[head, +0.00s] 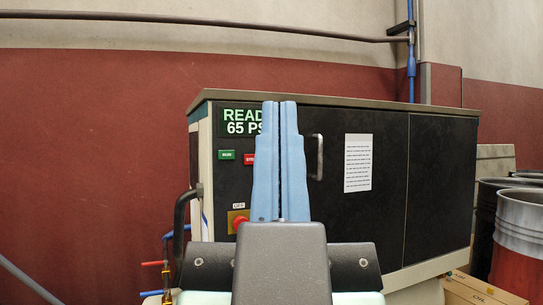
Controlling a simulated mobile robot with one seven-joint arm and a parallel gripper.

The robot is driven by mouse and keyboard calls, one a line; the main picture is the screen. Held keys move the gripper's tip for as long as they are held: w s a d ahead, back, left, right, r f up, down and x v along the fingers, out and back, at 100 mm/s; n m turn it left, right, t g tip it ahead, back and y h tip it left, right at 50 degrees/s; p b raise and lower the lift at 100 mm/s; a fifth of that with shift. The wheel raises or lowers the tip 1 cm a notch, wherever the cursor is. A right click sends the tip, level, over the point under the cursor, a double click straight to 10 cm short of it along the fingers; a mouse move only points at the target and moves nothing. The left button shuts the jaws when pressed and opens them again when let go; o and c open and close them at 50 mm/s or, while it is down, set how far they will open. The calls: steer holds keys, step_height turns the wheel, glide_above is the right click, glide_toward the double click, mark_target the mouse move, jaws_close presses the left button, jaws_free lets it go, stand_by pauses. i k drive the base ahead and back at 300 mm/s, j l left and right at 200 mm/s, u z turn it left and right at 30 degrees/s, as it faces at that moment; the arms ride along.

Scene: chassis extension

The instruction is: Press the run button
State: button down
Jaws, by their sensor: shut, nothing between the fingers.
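The green run button (227,155), with small white lettering too blurred to read for certain, is on the dark front of a large cabinet (385,233), left of my gripper. A red button (248,159) sits just right of it, partly covered by my fingers. My gripper (280,104) points up in the middle of the picture, its two blue fingers closed together and empty. The fingertips appear higher than and right of the green button. I cannot tell how far they are from the panel. A green display (238,122) above the buttons reads "READ" and "65 PS", its right end hidden.
A red knob (239,223) on a yellow plate, labelled OFF, is lower on the panel. A dark handle (317,157) and a paper sheet (358,163) are right of my fingers. A curved dark pipe (181,225) stands at left; drums (517,245) stand at right.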

mark_target(223, 154)
steer(key=i+j+z, duration=0.4)
steer(key=j, duration=0.2)
steer(key=j+z, duration=0.2)
steer(key=j, duration=0.15)
steer(key=i+j+z, duration=0.2)
steer(key=j, duration=0.2)
steer(key=j+z, duration=0.2)
steer(key=j, duration=0.15)
steer(key=i+j, duration=0.1)
steer(key=j, duration=0.35)
steer(key=i+j, duration=0.1)
steer(key=j, duration=0.35)
